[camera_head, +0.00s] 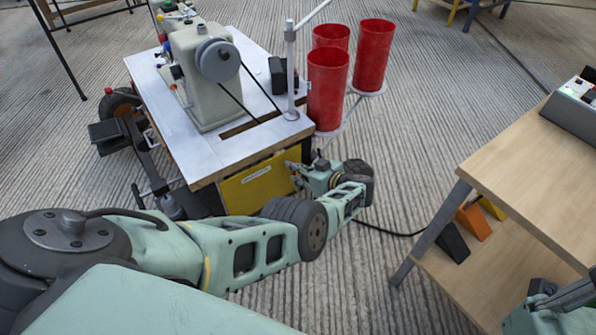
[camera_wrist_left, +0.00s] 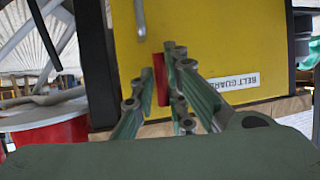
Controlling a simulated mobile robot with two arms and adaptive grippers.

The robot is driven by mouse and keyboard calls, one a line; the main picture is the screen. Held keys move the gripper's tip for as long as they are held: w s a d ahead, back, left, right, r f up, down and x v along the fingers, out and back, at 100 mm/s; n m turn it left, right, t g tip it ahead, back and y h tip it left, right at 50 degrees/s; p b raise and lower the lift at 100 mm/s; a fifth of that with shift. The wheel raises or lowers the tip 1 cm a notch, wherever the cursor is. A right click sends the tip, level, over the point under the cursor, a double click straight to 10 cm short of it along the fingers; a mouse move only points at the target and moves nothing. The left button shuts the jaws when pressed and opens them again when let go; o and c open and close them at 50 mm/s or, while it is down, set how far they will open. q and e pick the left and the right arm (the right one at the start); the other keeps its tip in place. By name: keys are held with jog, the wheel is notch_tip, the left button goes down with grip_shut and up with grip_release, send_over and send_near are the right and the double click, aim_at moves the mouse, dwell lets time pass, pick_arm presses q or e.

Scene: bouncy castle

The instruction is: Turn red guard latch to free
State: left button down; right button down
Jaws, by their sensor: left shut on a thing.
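The yellow belt guard (camera_head: 245,192) hangs under the front edge of the sewing machine table. In the left wrist view, the guard (camera_wrist_left: 215,40) fills the middle, with its upside-down "BELT GUARD" label (camera_wrist_left: 228,83). The red latch (camera_wrist_left: 161,80) is a narrow upright bar on the guard's face, partly hidden by the fingers. My left gripper (camera_wrist_left: 172,85) has its fingers on both sides of the latch and is shut on it. In the head view, my left gripper (camera_head: 297,178) is at the guard's right end; the latch is hidden there. Part of my right arm shows at the bottom right.
A sewing machine (camera_head: 205,75) stands on the white table (camera_head: 145,72). Several red cylinders (camera_head: 327,90) stand at its right side. A wooden bench (camera_head: 520,165) with a control box (camera_head: 578,105) is at the right. A black cable crosses the floor between them.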

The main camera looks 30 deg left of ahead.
pick_arm(q)
jog(key=shift+s+a+f, duration=0.1)
jog(key=shift+s, duration=0.1)
jog(key=c, duration=1.9)
grip_release()
jog(key=shift+o, duration=0.4)
jog(key=shift+w, duration=0.1)
